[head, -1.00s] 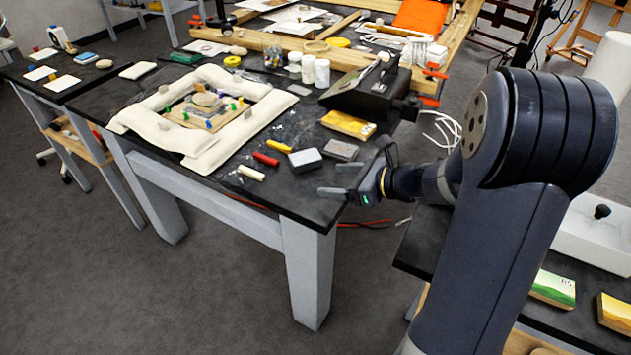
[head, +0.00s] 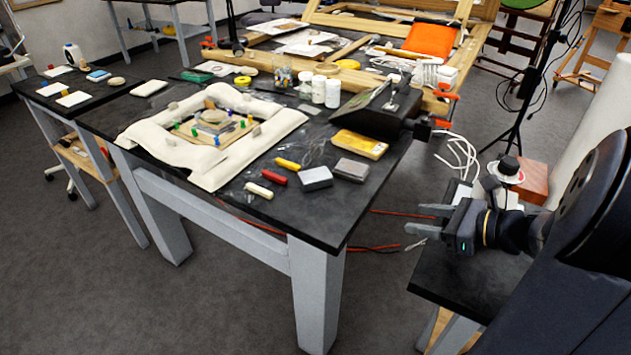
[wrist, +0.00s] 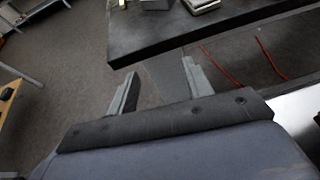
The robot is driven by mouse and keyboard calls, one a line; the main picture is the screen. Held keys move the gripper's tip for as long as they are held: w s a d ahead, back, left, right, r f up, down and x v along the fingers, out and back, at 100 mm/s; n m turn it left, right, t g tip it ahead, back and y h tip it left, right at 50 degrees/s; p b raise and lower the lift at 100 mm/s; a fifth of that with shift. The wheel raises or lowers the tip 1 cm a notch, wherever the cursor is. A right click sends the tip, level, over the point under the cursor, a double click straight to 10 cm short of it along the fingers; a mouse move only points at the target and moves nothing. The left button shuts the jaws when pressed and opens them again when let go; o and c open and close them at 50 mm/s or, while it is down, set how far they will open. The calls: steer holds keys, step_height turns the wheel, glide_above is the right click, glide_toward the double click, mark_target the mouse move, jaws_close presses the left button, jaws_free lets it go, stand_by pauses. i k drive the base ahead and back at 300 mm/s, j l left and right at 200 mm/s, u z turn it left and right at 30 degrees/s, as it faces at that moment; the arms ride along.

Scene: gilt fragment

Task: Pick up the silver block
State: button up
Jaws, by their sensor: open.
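Two grey blocks lie near the right front part of the dark-topped table (head: 330,222). The silver block (head: 315,178) has a pale grey top and darker sides. A flatter, duller grey block (head: 351,170) lies just right of it. My gripper (head: 424,219) is open and empty, off the table's right edge, to the right of and apart from both blocks. In the wrist view my gripper (wrist: 158,68) shows spread fingers over floor and the table's side. Two block-like things are cut off at the top there, and I cannot tell which is which.
Red (head: 274,175), yellow (head: 287,163) and cream (head: 259,190) sticks lie left of the silver block. A yellow box (head: 358,144) and a dark box (head: 375,112) stand behind. A padded frame (head: 215,137) fills the table's left. Red cables (head: 375,247) run over the floor.

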mark_target(309, 180)
steer(key=i+j+z, duration=0.15)
steer(key=j+z, duration=0.2)
steer(key=j, duration=0.35)
steer(key=j+z, duration=0.4)
steer(key=j, duration=0.3)
steer(key=j+z, duration=0.35)
steer(key=j, duration=0.45)
